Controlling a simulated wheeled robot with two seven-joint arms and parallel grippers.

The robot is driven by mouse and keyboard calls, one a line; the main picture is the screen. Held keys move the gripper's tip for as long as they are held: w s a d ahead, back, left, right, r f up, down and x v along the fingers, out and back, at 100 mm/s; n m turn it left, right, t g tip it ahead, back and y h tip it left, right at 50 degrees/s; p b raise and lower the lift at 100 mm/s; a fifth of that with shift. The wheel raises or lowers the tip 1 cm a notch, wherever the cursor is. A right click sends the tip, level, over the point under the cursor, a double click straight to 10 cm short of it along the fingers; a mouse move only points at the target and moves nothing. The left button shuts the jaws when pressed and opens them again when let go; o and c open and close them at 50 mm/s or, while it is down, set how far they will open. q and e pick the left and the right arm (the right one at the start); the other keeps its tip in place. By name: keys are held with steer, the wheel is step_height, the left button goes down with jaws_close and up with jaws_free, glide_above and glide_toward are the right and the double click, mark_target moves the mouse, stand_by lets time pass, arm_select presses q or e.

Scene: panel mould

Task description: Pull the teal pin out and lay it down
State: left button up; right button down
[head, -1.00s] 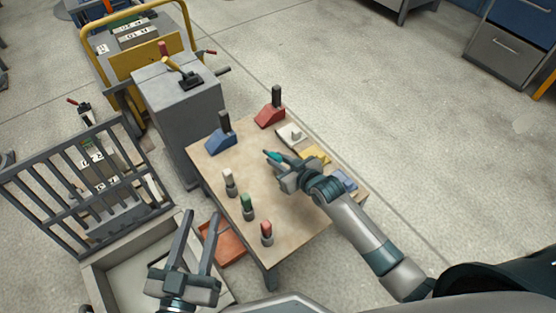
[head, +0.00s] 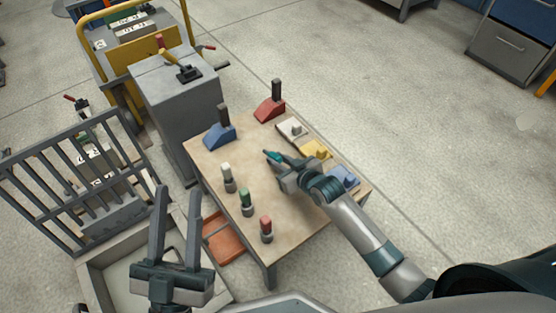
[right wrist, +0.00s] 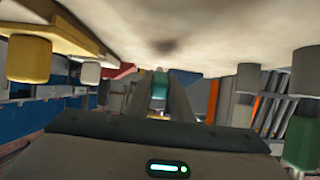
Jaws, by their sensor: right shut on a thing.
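The teal pin (head: 272,156) is held in my right gripper (head: 278,161), over the far-middle part of the wooden table. Its teal end sticks out past the fingertips to the left. In the right wrist view the teal pin (right wrist: 160,86) shows between the two closed fingers. I cannot tell whether it touches the table top. My left gripper (head: 177,190) is open and empty, fingers pointing up the picture, near the grey bin left of the table.
The table (head: 285,215) carries white (head: 227,172), green (head: 245,196) and red (head: 265,224) pins in grey holders. White (head: 292,129), yellow (head: 316,150) and blue (head: 343,177) blocks line its right side. Blue (head: 220,137) and red (head: 270,110) wedges stand at the back.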

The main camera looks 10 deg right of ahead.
arm_select(q)
steer(key=shift+s+a+r+t+b, duration=0.2)
steer(key=shift+s+r+t, duration=0.2)
steer(key=shift+r, duration=0.15)
steer(key=shift+s+a+r+t+b, duration=0.15)
steer(key=shift+s+r+t, duration=0.1)
steer(key=shift+r+t, duration=0.25)
arm_select(e)
steer(key=shift+f, duration=0.4)
arm_select(q)
steer(key=shift+r, duration=0.1)
arm_select(e)
steer(key=c, duration=1.5)
jaws_free()
steer(key=shift+s+d+r, duration=0.2)
steer(key=shift+s+r, duration=0.05)
steer(key=shift+s, duration=0.2)
steer(key=p+v, duration=0.2)
steer(key=v, duration=0.3)
steer(key=shift+r, duration=0.1)
arm_select(q)
steer(key=w+d+f+g+y+p, duration=0.1)
steer(key=w+f+g+y+p, duration=0.1)
steer(key=f+g, duration=0.7)
steer(key=shift+w+f+p, duration=0.3)
steer(key=shift+w+f, duration=0.45)
steer(key=shift+f, duration=1.45)
arm_select(e)
steer(key=shift+v, duration=5.6)
